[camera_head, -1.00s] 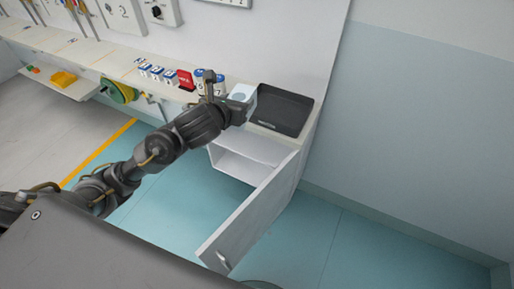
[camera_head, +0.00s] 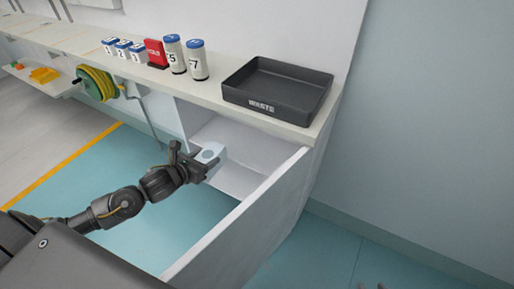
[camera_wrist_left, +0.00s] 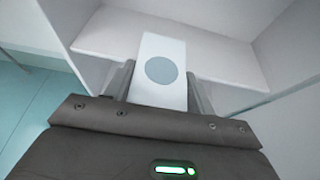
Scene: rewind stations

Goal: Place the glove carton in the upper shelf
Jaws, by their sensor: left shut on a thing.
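The glove carton (camera_head: 209,154) is a small white box with a grey-blue oval on its face. My left gripper (camera_head: 195,165) is shut on it and holds it at the cabinet's open front. In the left wrist view the carton (camera_wrist_left: 160,95) sits between the fingers, its far end overlapping the shelf board (camera_wrist_left: 222,62) in the picture. I cannot tell whether it touches the board. The upper shelf (camera_head: 240,142) is a white board under the worktop, partly hidden by the carton and gripper. Two small grey tips at the lower edge may be my right gripper (camera_head: 370,286); the rest is out of frame.
The cabinet door (camera_head: 240,225) stands open to the right of my left arm. Above, the worktop (camera_head: 210,98) carries a black waste tray (camera_head: 275,112), two blue-capped canisters (camera_head: 197,62), a red box (camera_head: 156,53) and small numbered boxes (camera_head: 122,48). A green-yellow reel (camera_head: 97,83) hangs left.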

